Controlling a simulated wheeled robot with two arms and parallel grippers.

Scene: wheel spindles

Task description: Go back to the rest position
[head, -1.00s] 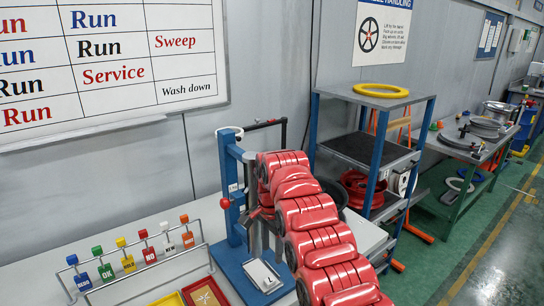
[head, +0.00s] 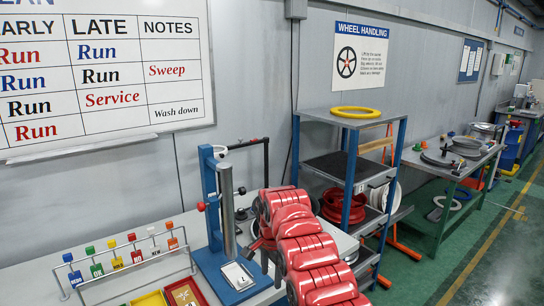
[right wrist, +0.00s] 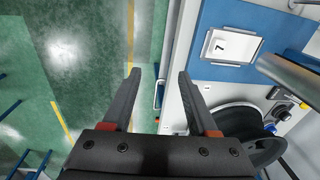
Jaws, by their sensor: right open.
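My right gripper (right wrist: 158,75) is open and empty in the right wrist view, with nothing between its two dark fingers. It hangs over the bench's edge, with green floor to the left and the bench to the right. In the head view my red right arm reaches up from the bottom and covers part of the bench; its fingers are hard to make out there. The blue stand (head: 208,180) with its silver column (head: 227,205) is upright, left of my arm. A white plate (head: 237,276) lies on its blue base. My left gripper is out of view.
A rack of coloured tags (head: 121,262) stands at the bench's left. A dark round part (right wrist: 250,125) is near the right finger. A shelf unit (head: 340,165) holds a yellow ring (head: 356,112) and red wheels (head: 343,206). Green floor is clear at right.

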